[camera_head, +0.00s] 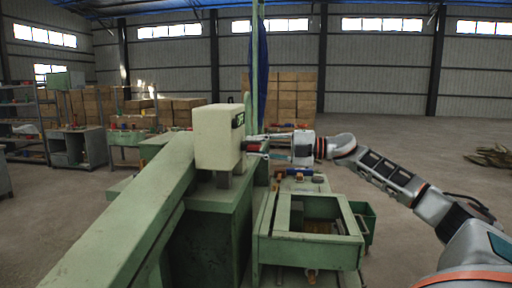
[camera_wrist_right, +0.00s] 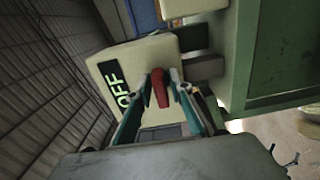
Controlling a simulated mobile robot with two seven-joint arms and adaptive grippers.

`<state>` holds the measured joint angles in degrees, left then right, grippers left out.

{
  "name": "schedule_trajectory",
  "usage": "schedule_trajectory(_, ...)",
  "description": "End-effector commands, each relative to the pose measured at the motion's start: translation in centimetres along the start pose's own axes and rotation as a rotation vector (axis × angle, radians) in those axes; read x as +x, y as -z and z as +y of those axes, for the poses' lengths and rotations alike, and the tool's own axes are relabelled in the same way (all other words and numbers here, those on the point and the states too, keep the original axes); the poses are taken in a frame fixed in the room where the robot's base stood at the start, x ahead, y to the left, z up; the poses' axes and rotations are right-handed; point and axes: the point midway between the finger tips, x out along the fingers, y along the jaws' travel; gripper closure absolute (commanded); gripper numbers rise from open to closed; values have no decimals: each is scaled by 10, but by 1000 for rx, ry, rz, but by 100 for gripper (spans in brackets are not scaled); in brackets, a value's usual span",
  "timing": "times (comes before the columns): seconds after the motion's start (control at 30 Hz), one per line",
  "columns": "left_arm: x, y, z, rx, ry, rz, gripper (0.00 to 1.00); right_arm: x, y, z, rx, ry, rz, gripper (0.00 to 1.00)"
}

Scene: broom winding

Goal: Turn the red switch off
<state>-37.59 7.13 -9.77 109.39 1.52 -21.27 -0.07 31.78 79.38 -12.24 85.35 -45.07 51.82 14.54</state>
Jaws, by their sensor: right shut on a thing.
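The red switch (camera_wrist_right: 159,88) is on the face of a cream control box, next to a black label with green letters reading OFF (camera_wrist_right: 112,84). The cream box (camera_head: 217,137) stands on the green machine in the head view. My right gripper (camera_wrist_right: 162,92) is at this face, its fingers on either side of the red switch and shut on it. In the head view my right gripper (camera_head: 256,146) reaches the box's right side from the right, and the switch is mostly hidden there. My left gripper is not in view.
A long green beam (camera_head: 120,215) runs from the box to the lower left. A green open-topped frame (camera_head: 308,256) stands below my right arm. Stacked cardboard boxes (camera_head: 296,92) and shelving are farther back. The floor at right is mostly clear.

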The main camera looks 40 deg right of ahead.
Motion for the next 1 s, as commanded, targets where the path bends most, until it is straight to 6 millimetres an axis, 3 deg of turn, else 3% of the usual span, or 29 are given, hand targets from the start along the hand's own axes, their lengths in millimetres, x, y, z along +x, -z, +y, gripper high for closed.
schedule_trajectory(0.47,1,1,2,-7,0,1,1,-2,0,0,0,0,-1,72)
schedule_trajectory(1.0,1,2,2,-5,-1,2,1,-27,1,-1,1,-1,5,72)
